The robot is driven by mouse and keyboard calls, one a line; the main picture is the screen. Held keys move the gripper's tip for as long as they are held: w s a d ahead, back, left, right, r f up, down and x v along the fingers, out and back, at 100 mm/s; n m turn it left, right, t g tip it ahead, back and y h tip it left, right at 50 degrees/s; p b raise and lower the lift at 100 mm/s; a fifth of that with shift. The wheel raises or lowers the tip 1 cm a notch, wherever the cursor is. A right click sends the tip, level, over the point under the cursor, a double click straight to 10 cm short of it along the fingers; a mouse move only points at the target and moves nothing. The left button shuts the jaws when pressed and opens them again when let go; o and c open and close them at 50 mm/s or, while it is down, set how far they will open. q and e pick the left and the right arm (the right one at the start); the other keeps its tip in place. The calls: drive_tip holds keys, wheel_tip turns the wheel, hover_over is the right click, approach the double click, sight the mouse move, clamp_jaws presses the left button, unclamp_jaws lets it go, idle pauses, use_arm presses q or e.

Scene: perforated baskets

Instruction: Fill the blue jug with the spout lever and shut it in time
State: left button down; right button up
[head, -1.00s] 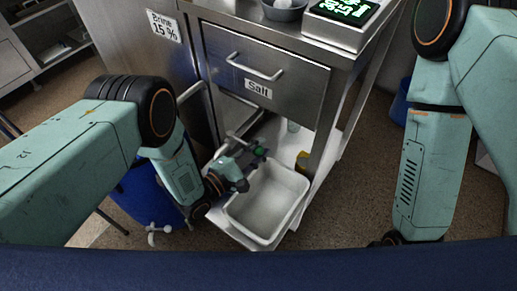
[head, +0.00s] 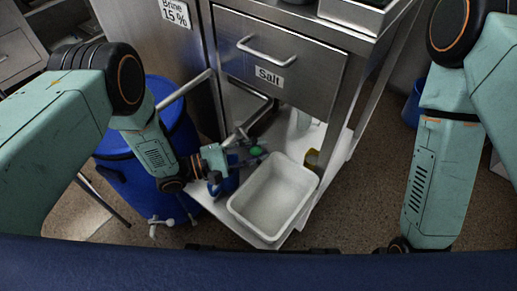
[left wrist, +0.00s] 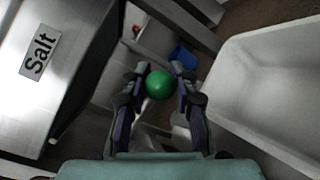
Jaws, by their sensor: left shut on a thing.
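My left gripper (head: 252,153) is in the middle of the head view, beside the steel cabinet and above the lower shelf. It is shut on a green ball-shaped knob (head: 256,150). The left wrist view shows the knob (left wrist: 159,85) between the two fingers (left wrist: 160,72). Whether the knob belongs to the spout lever I cannot tell. A small blue thing (head: 229,184), perhaps the blue jug, shows just below the left gripper, mostly hidden by it. Its inside and fill level are hidden. My right arm hangs at the right; its gripper is not in view.
A white tub (head: 236,207) stands on the shelf just right of the left gripper. A big blue barrel (head: 118,178) with a white tap (head: 160,226) stands at the left. The "Salt" drawer (head: 300,62) is above. Another blue container (head: 414,105) stands at the right.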

use_arm(q)
drive_tip(key=shift+a, duration=0.1)
drive_tip(key=c, duration=1)
unclamp_jaws()
drive_tip(key=shift+c, duration=0.2)
drive_tip(key=v, duration=1.1)
drive_tip(key=shift+s+a, duration=0.25)
drive_tip(key=shift+a, duration=0.1)
